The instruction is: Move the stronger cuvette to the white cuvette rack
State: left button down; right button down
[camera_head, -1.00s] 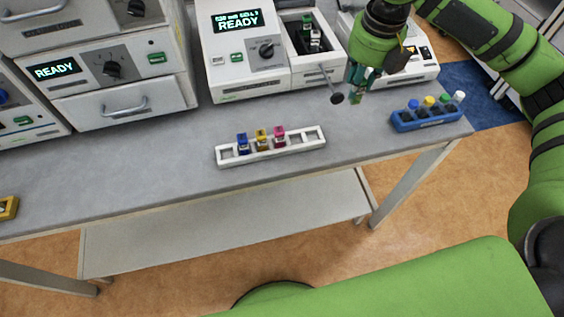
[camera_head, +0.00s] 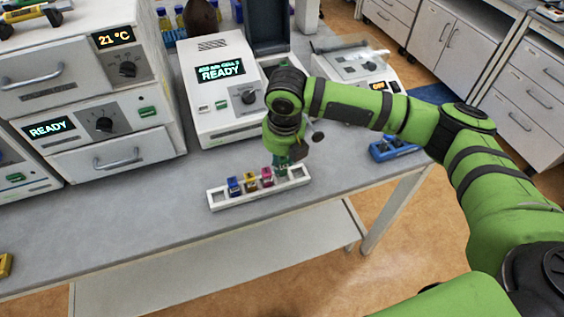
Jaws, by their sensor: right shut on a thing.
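The white cuvette rack (camera_head: 218,199) lies on the grey bench. A blue cuvette (camera_head: 234,187), a yellow cuvette (camera_head: 250,182) and a pink cuvette (camera_head: 267,177) stand in it side by side. My right gripper (camera_head: 282,163) points down over the rack's right part, just right of the pink cuvette. It is shut on a small green cuvette (camera_head: 282,171), mostly hidden by the fingers. I cannot tell whether this cuvette is seated in a slot or just above it. The frames do not show which cuvette is stronger. My left gripper is out of view.
A white instrument reading READY (camera_head: 221,72) stands behind the rack, its dark lid (camera_head: 267,22) raised. My right arm hides part of it. A blue rack (camera_head: 393,149) is at the right, partly behind my arm. The bench left of the white rack is clear.

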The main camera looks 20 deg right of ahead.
aim_at(282, 162)
notch_tip(282, 162, down, 2)
jog(key=shift+d+f+p, duration=0.1)
jog(key=shift+f+p, duration=0.1)
jog(key=shift+p, duration=0.15)
jog(key=shift+f, duration=0.25)
jog(key=shift+f, duration=0.15)
jog(key=c, duration=1)
grip_release()
jog(key=r, duration=0.4)
jog(key=s+r+b, duration=0.1)
jog(key=r, duration=0.3)
jog(key=r+b, duration=0.1)
jog(key=r, duration=0.3)
jog(key=shift+s+r, duration=0.15)
jog(key=shift+s, duration=0.15)
